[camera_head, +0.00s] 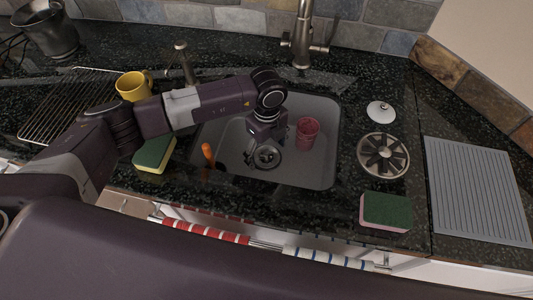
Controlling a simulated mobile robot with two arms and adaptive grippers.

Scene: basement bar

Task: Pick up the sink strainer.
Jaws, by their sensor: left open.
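A round metal sink strainer or drain fitting (267,157) lies on the floor of the grey sink (315,175); I cannot tell whether it is a loose part. My left arm reaches in from the left over the sink. My left gripper (264,146) points down just above the round fitting and hides part of it. The gripper is open, and I cannot tell whether its fingers touch the fitting. My right gripper is not in view.
A pink cup (307,132) stands in the sink close right of my gripper. An orange-handled tool (208,153) is at left. A slotted metal disc (384,156), white lid (380,111) and sponge (386,211) lie right. The faucet (303,35) stands behind.

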